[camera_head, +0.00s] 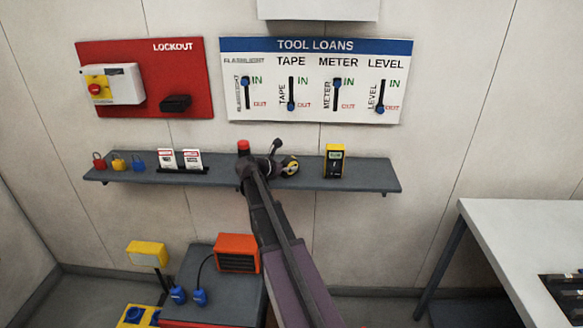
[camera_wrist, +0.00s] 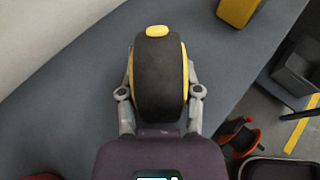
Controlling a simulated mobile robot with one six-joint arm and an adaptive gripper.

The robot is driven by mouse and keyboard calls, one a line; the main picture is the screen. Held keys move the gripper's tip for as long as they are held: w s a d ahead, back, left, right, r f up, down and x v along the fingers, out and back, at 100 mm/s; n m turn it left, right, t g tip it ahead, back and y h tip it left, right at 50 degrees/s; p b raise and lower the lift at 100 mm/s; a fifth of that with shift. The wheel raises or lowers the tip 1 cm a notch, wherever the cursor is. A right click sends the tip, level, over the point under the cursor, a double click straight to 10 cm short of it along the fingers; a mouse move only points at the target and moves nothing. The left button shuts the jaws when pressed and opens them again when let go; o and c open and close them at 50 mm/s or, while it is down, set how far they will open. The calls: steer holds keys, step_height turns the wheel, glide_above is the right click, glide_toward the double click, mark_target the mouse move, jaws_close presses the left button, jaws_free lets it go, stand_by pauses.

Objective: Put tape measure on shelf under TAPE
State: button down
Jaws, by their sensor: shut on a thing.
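The tape measure, black with yellow edges and a yellow tab, shows between my fingers in the wrist view (camera_wrist: 158,80) and in the head view (camera_head: 290,166). My gripper (camera_wrist: 159,92) is shut on its two sides. In the head view it is at the grey shelf (camera_head: 225,174), roughly below the TAPE label (camera_head: 291,61). I cannot tell whether the tape measure touches the shelf. The TAPE slider (camera_head: 291,105) is down at OUT on the TOOL LOANS board (camera_head: 350,112).
A yellow meter (camera_head: 335,162) stands to the right on the shelf. A red-topped object (camera_head: 243,147) is close on the left. Card holders (camera_head: 180,161) and coloured padlocks (camera_head: 119,162) are farther left. The shelf's right end is clear. A pale table (camera_head: 530,235) stands right.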

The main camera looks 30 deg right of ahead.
steer(key=shift+f, duration=0.2)
steer(key=shift+c, duration=1.5)
jaws_free()
steer(key=shift+r, duration=0.2)
